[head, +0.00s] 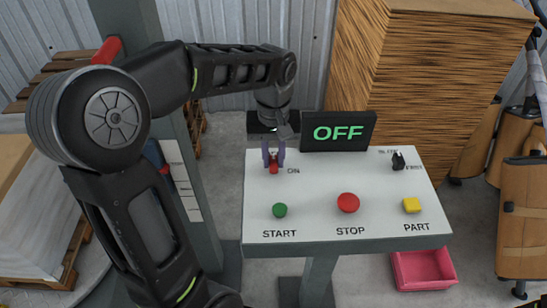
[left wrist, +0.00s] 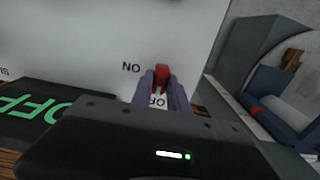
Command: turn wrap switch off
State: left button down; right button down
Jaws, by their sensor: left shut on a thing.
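The red switch (head: 273,168) sits at the back left of the white control panel (head: 310,180), beside the label ON. My left gripper (head: 273,155) reaches down to it from above, its purple fingers shut on the switch. In the left wrist view the red switch (left wrist: 162,77) shows between the fingertips (left wrist: 162,88), with ON to its left and a partly covered label below it. The display (head: 338,132) behind the panel reads OFF in green. My right gripper does not show.
The panel also carries a green START button (head: 280,210), a red STOP button (head: 348,203), a yellow PART button (head: 411,205) and a black switch (head: 398,161). A tall brown stack (head: 425,80) stands behind. A pink bin (head: 423,268) lies below right.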

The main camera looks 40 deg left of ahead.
aim_at(273, 160)
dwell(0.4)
pick_arm(q)
jog(key=c, duration=1.3)
grip_release()
jog(key=shift+r, duration=3.9)
